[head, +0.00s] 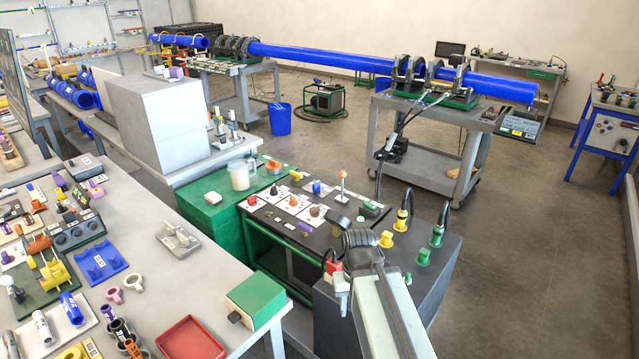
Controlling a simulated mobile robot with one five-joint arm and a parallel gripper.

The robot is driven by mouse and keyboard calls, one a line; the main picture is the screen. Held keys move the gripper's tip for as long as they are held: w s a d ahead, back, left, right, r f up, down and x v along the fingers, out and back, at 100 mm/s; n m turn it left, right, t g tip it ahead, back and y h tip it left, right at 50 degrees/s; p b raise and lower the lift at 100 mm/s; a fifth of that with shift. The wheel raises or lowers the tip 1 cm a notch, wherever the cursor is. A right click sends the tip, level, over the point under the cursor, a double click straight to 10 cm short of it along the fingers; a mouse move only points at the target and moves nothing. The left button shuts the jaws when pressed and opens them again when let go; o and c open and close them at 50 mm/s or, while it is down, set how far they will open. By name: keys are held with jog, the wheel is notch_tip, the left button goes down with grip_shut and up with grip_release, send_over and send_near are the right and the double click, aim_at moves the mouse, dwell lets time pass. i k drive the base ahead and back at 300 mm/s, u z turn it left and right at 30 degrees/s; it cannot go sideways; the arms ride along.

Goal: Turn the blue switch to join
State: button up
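The blue switch (316,187) is a small blue knob on a white label plate on top of the dark control panel of the cart. It stands among other knobs, and its setting is too small to read. My arm comes up from the bottom of the head view, and my gripper (339,222) is a dark shape over the panel's near edge. It is below and to the right of the blue switch in the picture, apart from it. The fingers are too small and dark to show whether they are open or shut.
Near the switch are a tall white-stemmed lever (341,185), an orange-brown knob (315,211) and a purple knob (304,229). Yellow (386,239) and green (423,256) connectors stand to the right. A cluttered table (160,290) is at left; floor is open at right.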

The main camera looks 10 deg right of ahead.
aim_at(317, 186)
jog(key=z, duration=0.15)
jog(key=k, duration=0.9)
jog(key=u, duration=0.2)
jog(key=i, duration=0.9)
jog(key=z, duration=1.75)
jog(key=i, duration=4.15)
jog(key=u, duration=0.05)
